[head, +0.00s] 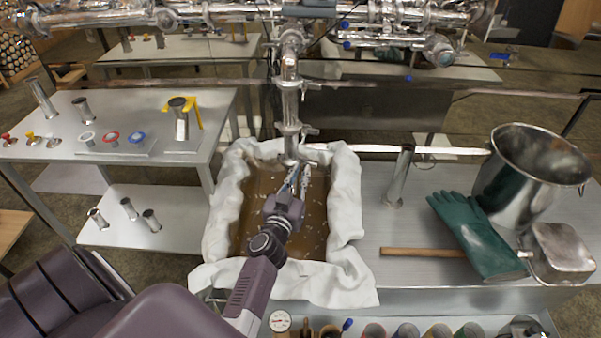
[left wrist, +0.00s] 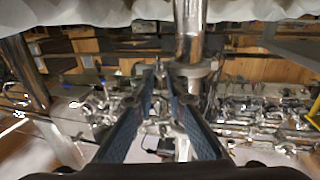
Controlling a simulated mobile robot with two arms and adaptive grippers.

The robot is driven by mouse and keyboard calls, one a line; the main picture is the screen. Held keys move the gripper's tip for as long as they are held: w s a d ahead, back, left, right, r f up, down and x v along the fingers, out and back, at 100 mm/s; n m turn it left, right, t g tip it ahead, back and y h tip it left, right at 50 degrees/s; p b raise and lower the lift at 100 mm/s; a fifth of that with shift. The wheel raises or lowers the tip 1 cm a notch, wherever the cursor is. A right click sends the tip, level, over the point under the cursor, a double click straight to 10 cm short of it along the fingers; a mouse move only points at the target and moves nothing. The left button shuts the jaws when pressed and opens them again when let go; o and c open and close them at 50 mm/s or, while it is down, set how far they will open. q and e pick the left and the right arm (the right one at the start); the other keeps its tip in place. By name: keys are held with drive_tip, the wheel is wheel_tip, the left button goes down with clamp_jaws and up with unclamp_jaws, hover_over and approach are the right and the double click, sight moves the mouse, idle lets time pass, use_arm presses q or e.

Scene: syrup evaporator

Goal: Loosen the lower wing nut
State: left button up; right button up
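A steel pipe (head: 289,105) runs down over the cloth-lined basin. Its lower clamp (head: 288,129) has a small wing nut (head: 310,130) sticking out on the right; a higher clamp fitting (head: 312,86) sits above. My left gripper (head: 301,172) points up toward the pipe's lower end from over the basin, its fingers slightly apart. In the left wrist view the two fingers (left wrist: 161,72) stand apart with a narrow gap, and the pipe (left wrist: 189,30) and a clamp ring (left wrist: 193,70) show just beyond the right fingertip. I cannot tell whether they touch. My right gripper is out of view.
On the right bench are a steel pot (head: 530,165), green gloves (head: 475,235), a wooden-handled scoop (head: 562,252) and a steel tube (head: 400,175). A left table (head: 60,130) carries fittings.

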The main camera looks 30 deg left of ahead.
use_arm(q)
drive_tip(key=c, duration=0.3)
clamp_jaws()
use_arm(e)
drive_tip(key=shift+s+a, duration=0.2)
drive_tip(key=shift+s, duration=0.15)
use_arm(q)
drive_tip(key=shift+n, duration=0.4)
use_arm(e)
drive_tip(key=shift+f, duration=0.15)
use_arm(q)
drive_tip(key=shift+f+n+b, duration=0.2)
drive_tip(key=shift+n, duration=5.25)
drive_tip(key=shift+f+n+b, duration=0.15)
drive_tip(key=shift+n+b, duration=0.1)
drive_tip(key=shift+n, duration=5.15)
drive_tip(key=shift+f+n+b, duration=0.2)
drive_tip(key=shift+n, duration=5.25)
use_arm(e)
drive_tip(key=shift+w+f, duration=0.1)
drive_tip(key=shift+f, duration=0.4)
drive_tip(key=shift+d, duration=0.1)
